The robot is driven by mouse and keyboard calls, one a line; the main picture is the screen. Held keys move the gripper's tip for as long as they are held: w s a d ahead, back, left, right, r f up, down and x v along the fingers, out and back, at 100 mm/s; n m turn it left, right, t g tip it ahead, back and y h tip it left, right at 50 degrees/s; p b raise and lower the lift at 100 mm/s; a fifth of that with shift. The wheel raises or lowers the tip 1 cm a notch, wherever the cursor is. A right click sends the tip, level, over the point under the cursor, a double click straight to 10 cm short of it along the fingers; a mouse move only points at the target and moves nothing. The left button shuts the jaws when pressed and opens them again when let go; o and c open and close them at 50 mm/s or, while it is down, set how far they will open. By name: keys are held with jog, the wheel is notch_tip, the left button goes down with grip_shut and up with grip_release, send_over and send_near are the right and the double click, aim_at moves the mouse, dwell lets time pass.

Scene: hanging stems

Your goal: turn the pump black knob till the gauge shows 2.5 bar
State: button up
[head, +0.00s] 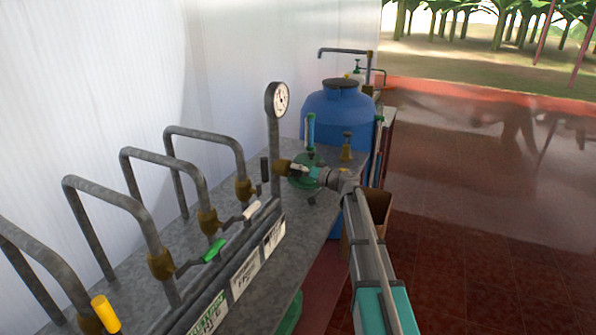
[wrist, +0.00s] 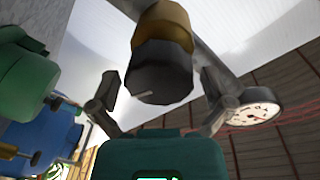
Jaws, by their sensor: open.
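The black knob (wrist: 158,75) shows large in the wrist view, with a pale index line on its face and a brass body (wrist: 165,32) behind it. My gripper (wrist: 160,88) is open, with one finger on each side of the knob and visible gaps between them. In the head view my gripper (head: 305,171) is beside the brass fitting (head: 284,167) and hides most of the knob. The round white gauge (head: 280,98) stands on a grey pipe above. It also shows at the right in the wrist view (wrist: 252,111); its reading is too small to tell.
A green pump body (head: 301,181) sits just behind my gripper, with a blue tank (head: 340,115) beyond. Bent grey pipes (head: 140,153) with yellow, green (head: 213,250) and white (head: 252,209) valve handles line the left of the bench. Open tiled floor lies to the right.

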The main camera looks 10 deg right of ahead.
jog(key=v, duration=1.2)
dwell(0.4)
jog(key=s+a+f+g+h, duration=0.1)
jog(key=s+a+f+g, duration=0.1)
jog(key=s+a+f, duration=0.1)
jog(key=s+a+f+g+h+p, duration=0.1)
jog(key=s+a+f+g+h, duration=0.1)
jog(key=s, duration=0.4)
jog(key=s+a+f+g+h+p, duration=0.1)
jog(key=s+a+f+g+h, duration=0.1)
jog(key=s+a+f, duration=0.3)
jog(key=shift+s+a+n+g, duration=0.1)
jog(key=shift+a+n+g, duration=0.3)
jog(key=shift+g, duration=0.3)
jog(key=s+d+f+m+g+h+p, duration=0.1)
jog(key=s+f+g+h, duration=0.1)
jog(key=s+h, duration=0.2)
jog(key=s+d+f+g+h+p, duration=0.1)
jog(key=s+h, duration=0.4)
jog(key=s, duration=0.6)
jog(key=shift+s+d+f+m+g+p, duration=0.3)
jog(key=shift+d+f+m+g, duration=0.1)
jog(key=shift+d+g, duration=0.1)
